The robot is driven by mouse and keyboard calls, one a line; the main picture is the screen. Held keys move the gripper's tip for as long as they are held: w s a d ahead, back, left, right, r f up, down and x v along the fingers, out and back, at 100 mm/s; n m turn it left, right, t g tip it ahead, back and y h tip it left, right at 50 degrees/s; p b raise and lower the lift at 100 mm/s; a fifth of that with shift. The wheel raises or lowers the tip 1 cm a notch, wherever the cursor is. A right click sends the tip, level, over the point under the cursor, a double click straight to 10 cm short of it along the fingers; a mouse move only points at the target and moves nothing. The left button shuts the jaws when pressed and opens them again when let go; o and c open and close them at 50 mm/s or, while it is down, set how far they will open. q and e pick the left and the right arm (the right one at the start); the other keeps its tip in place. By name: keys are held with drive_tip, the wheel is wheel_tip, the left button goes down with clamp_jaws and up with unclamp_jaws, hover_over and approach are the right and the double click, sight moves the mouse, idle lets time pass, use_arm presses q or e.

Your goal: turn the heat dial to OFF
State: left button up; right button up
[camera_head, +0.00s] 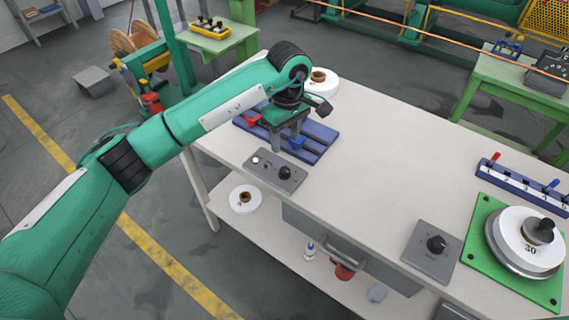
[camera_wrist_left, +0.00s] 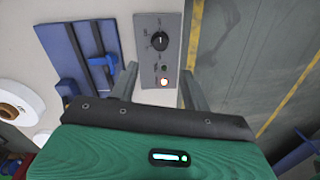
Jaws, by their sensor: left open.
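A grey control panel (camera_head: 262,178) lies on the white table's front left part. It carries a black dial (camera_head: 285,172), a small dark button and a lit white lamp. In the left wrist view the dial (camera_wrist_left: 160,41) sits at the panel's far end, its light pointer line roughly along the panel. The markings around it are too small to read. My left gripper (camera_head: 286,145) is open and empty above the table, just behind the panel. In the left wrist view its fingers (camera_wrist_left: 158,76) straddle the panel's width, with the dial beyond the fingertips. My right gripper is out of view.
A blue slotted tray (camera_head: 318,146) with red and blue clamps lies behind the panel. A second grey panel with a black knob (camera_head: 436,243) and a green plate (camera_head: 478,238) with a white disc stand at the right. The table's middle (camera_head: 385,165) is clear.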

sight(284, 169)
use_arm(q)
wheel_tip(284, 169, down, 9)
drive_tip(key=shift+s+a+f+p, duration=0.1)
drive_tip(key=shift+s+f+p, duration=0.1)
drive_tip(key=shift+p, duration=0.9)
drive_tip(key=shift+f, duration=0.65)
drive_tip(key=c, duration=1)
